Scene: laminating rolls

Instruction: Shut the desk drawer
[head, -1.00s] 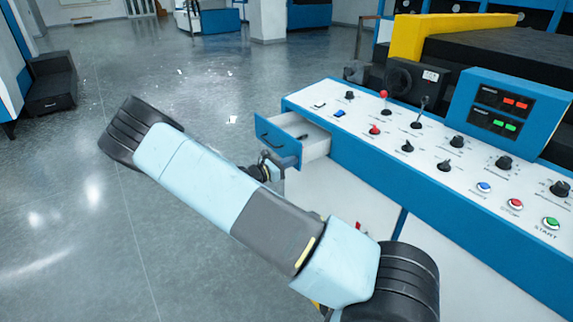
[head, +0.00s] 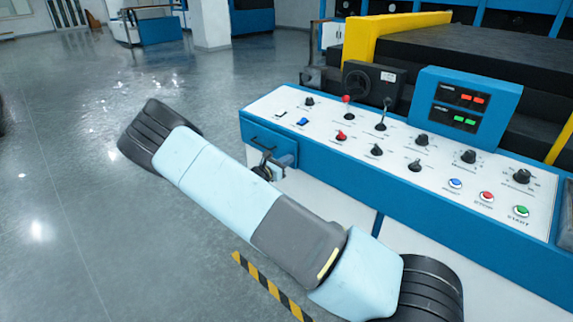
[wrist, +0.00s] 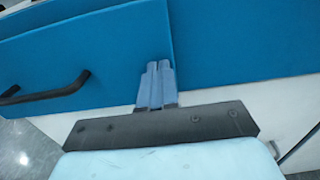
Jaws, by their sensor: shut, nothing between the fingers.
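The desk drawer (head: 258,137) is the blue front at the left end of the control desk (head: 340,165). In the head view its front lies in or very near the desk's face, and no open inside shows. In the wrist view the blue drawer front (wrist: 110,60) fills the upper left, with its black handle (wrist: 45,90) at the left. My gripper (wrist: 158,66) is shut and empty, its fingertips at the front's lower right part, touching or very close. In the head view my gripper (head: 288,160) is just right of the handle, partly hidden by my arm.
The desk top holds several knobs, switches and buttons, with a blue display box (head: 465,105) behind. A yellow and black floor stripe (head: 270,285) lies below my arm. The floor to the left is clear.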

